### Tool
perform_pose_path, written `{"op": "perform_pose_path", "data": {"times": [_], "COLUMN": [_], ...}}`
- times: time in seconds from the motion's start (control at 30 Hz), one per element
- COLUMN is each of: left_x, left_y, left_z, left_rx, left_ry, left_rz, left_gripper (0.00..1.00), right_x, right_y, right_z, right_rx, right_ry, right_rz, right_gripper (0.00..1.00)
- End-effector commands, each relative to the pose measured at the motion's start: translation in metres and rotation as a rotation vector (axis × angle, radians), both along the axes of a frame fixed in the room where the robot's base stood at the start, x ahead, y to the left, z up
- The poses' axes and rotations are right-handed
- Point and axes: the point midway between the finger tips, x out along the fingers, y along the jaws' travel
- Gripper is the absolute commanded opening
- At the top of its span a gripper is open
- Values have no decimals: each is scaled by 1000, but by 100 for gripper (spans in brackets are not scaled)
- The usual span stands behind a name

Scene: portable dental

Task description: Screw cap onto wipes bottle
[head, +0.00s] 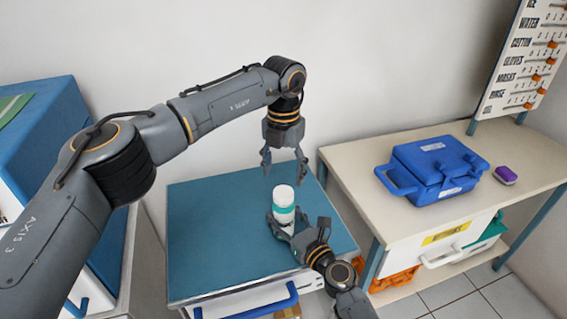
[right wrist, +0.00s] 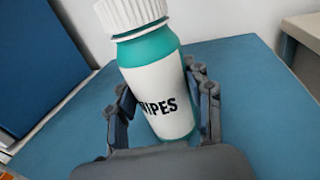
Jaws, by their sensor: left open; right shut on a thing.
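The wipes bottle (head: 283,214) is teal with a white label and stands on the blue tabletop (head: 205,225). In the right wrist view the bottle (right wrist: 160,95) leans a little in the picture. A ribbed white cap (head: 284,194) sits on top of the bottle; it also shows in the right wrist view (right wrist: 131,14). I cannot tell how tightly it is seated. My right gripper (head: 283,226) is shut on the lower part of the bottle, one finger on each side. My left gripper (head: 284,166) is open and empty, pointing down just above the cap.
A cream table (head: 370,165) stands at the right with a blue case (head: 435,170), a small purple item (head: 505,175) and a labelled board (head: 520,65). A blue cabinet (head: 50,120) is at the left. The blue tabletop around the bottle is clear.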

Motion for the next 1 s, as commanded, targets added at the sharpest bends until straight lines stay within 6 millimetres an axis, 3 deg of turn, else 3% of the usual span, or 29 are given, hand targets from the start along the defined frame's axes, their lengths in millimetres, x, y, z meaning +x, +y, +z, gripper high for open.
{"op": "perform_pose_path", "data": {"times": [0.33, 0.77, 1.0], "left_x": [0, 0, 0], "left_y": [0, 0, 0], "left_z": [-51, -60, -60], "left_rx": [1, 1, 1], "left_ry": [2, 0, 0], "left_rz": [0, -1, -1], "left_gripper": [65, 65, 18], "right_x": [0, 0, 0], "right_y": [0, 0, 0], "right_z": [0, 0, 0], "right_rx": [1, 0, 0], "right_ry": [-1, 0, 0], "right_rz": [0, 0, 0], "right_gripper": [0, 0, 0]}}
